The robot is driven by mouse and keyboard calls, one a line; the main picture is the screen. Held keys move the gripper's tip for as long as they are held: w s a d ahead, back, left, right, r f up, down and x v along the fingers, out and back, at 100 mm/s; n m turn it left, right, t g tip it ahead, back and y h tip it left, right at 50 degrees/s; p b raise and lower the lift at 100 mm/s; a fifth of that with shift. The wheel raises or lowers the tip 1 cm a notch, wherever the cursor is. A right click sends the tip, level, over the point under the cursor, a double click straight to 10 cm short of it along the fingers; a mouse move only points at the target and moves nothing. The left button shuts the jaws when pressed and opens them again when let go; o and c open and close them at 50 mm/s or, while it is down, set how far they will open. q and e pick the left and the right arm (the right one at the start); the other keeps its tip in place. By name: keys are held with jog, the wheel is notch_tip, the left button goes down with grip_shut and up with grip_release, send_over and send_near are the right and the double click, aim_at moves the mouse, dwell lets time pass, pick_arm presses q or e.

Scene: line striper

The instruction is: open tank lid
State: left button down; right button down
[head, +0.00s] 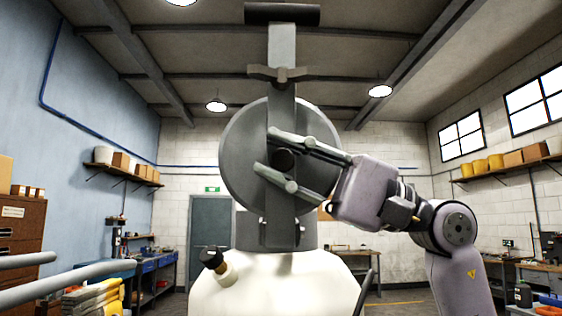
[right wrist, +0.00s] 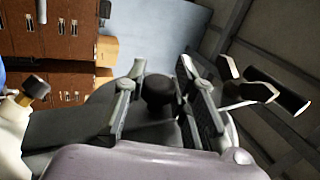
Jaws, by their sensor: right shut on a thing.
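The tank lid (head: 236,160) is a round grey disc standing upright above the white tank (head: 270,290) in the head view. A grey bar (head: 281,105) runs up its middle, with a cross handle on top. A dark round knob (head: 283,159) sits at the middle of the lid; it also shows in the right wrist view (right wrist: 157,88). My right gripper (head: 266,150) reaches in from the right, its fingers above and below the knob, shut on it. The fingers hide part of the bar and lid.
A black-capped spout (head: 213,260) sticks out of the tank's left front. Two grey bars (head: 60,275) reach in at the lower left. Shelves and workbenches line the walls, well behind the tank. The air around the lid is clear.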

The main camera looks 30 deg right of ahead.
jog(key=shift+s+a+f, duration=0.1)
jog(key=shift+a+f, duration=0.05)
jog(key=shift+f, duration=0.2)
jog(key=c, duration=1.5)
grip_release()
jog(key=shift+o, duration=0.8)
jog(key=shift+r, duration=0.1)
jog(key=v, duration=1.2)
